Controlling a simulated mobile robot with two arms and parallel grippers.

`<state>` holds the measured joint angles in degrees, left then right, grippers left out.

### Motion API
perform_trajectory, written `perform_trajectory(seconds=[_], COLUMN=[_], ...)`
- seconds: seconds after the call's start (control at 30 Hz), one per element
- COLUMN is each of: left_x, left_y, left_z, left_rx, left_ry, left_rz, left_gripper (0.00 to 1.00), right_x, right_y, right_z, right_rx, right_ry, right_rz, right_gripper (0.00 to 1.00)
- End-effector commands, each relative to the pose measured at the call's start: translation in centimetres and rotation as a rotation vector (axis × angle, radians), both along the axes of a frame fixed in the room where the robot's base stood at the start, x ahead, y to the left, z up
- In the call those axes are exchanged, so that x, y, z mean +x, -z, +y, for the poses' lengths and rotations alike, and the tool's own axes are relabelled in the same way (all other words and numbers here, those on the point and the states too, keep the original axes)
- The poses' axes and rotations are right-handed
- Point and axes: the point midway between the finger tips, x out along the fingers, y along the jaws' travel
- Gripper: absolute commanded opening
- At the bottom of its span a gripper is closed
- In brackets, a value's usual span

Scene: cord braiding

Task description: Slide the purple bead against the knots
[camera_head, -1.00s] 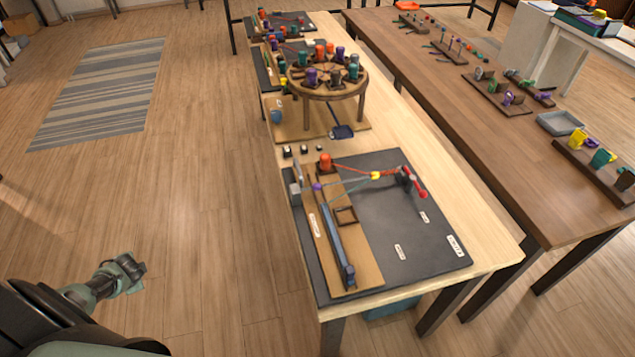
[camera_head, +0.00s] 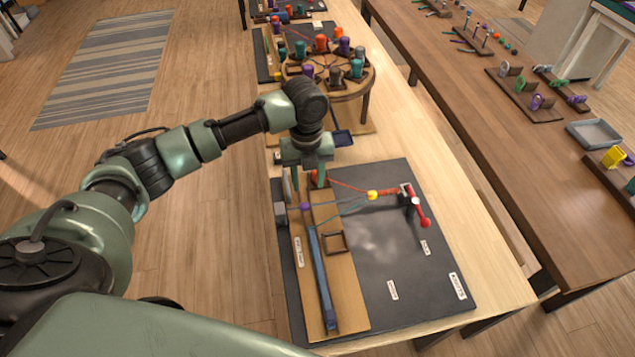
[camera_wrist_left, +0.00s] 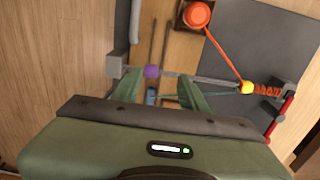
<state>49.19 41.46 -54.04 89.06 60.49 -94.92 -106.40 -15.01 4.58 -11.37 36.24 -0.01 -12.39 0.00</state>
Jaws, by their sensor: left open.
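The purple bead (camera_head: 306,207) sits on the grey cord at the left of the board, and it also shows in the wrist view (camera_wrist_left: 151,71). My left gripper (camera_head: 306,182) is open and points down over the board, just behind the bead. To the right, the cords meet at a yellow bead (camera_head: 372,195). Orange knots (camera_wrist_left: 268,91) lie beyond it, beside a red-handled clamp (camera_head: 421,212). My right gripper is not in view.
An orange spool (camera_wrist_left: 198,14) stands behind the fingers with an orange cord running from it. A long blue bar (camera_head: 322,285) and a small wooden frame (camera_head: 335,243) lie on the board. A round braiding stand (camera_head: 345,90) is behind.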

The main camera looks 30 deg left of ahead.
Motion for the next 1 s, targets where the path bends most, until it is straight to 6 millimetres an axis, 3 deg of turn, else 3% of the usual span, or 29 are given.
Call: perform_trajectory(seconds=[0.1, 0.3, 0.4, 0.53, 0.7, 0.87, 1.0], left_x=[-0.2, -0.2, -0.3, -0.2, -0.2, -0.2, -0.2], left_y=[1.2, 4.5, 5.9, 7.1, 7.6, 7.6, 7.6], left_z=[0.0, 0.0, 0.0, 0.1, 0.0, 0.1, 0.1], left_rx=[0.001, 0.001, 0.001, 0.001, 0.001, 0.001, 0.001], left_ry=[0.002, -0.001, -0.001, -0.002, -0.001, -0.001, -0.002], left_rz=[0.007, 0.005, 0.004, 0.002, 0.0, 0.0, 0.0], left_gripper=[0.43, 0.43, 0.43, 0.43, 0.43, 0.43, 0.04], right_x=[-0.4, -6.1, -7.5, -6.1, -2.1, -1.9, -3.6], right_y=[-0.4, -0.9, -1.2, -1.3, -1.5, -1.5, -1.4], right_z=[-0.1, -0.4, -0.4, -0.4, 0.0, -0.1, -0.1], right_rx=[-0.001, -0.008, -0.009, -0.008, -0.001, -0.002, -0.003], right_ry=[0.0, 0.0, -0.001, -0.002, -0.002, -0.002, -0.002], right_rz=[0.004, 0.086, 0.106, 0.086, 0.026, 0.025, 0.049], right_gripper=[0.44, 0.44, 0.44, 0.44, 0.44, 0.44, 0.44])
